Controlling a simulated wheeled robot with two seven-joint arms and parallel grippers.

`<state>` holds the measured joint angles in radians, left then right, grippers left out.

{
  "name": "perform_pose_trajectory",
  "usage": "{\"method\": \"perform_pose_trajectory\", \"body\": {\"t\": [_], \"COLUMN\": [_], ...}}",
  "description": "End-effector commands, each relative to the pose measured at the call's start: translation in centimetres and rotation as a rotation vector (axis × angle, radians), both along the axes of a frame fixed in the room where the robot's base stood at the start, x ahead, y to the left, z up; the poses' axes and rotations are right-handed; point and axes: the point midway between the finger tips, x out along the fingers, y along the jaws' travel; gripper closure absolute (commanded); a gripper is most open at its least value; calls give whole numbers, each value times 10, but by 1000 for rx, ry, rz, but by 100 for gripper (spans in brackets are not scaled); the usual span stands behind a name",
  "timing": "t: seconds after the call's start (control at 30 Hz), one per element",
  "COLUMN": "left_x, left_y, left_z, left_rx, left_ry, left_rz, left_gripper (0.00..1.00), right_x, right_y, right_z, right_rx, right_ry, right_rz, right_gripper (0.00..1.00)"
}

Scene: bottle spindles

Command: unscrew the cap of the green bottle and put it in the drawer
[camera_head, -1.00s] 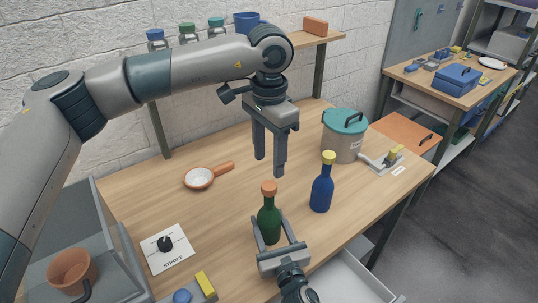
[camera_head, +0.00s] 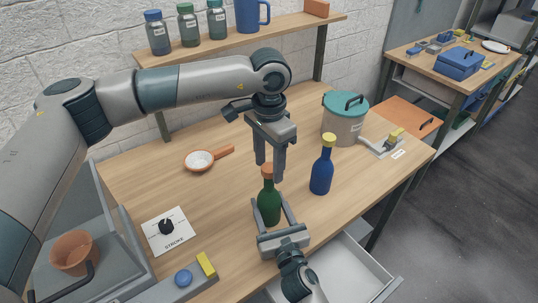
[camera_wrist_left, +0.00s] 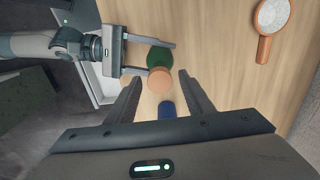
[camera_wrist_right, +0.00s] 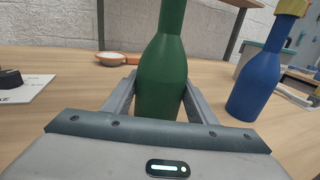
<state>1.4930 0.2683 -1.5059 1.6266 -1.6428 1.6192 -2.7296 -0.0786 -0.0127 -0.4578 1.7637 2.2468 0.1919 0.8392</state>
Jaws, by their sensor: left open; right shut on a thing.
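The green bottle (camera_head: 269,205) stands upright on the wooden table, with an orange cap (camera_head: 267,170) on top. My right gripper (camera_head: 270,211) is shut on the bottle's body from the front; the right wrist view shows the green bottle (camera_wrist_right: 162,75) between its fingers. My left gripper (camera_head: 269,168) points down, open, with its fingertips around cap height; in the left wrist view the orange cap (camera_wrist_left: 160,80) lies between and a little beyond the fingers. Contact with the cap cannot be told. An open white drawer (camera_head: 350,270) is below the table's front edge, partly hidden by my right arm.
A blue bottle with a yellow cap (camera_head: 322,172) stands right of the green bottle. A grey pot with teal lid (camera_head: 344,120) is behind it. An orange-handled strainer (camera_head: 200,160) and a dial panel (camera_head: 167,229) lie left. A shelf with jars (camera_head: 188,25) runs behind.

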Motion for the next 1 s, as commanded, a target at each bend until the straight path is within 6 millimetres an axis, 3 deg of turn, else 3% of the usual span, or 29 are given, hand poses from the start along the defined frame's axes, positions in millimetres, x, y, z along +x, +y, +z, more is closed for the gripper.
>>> {"method": "perform_pose_trajectory", "body": {"t": [0.27, 0.47, 0.5, 0.77, 1.0], "left_x": [0, 0, 0, 0, 1], "left_y": [0, 0, 0, 0, 0], "left_z": [-1, -1, -1, -1, -1], "left_rx": [0, 1, 1, 1, 0], "left_ry": [0, -1, -1, -1, -1], "left_rz": [0, 1, 1, 38, 313], "left_gripper": [52, 96, 98, 98, 98], "right_x": [0, 0, 0, 0, 0], "right_y": [0, 0, 0, 0, 0], "right_z": [0, 0, 0, 0, 0], "right_rx": [0, 0, 0, 0, 0], "right_ry": [1, 1, 1, 1, 1], "right_rz": [0, 0, 0, 0, 0], "right_gripper": [100, 100, 100, 100, 100]}}
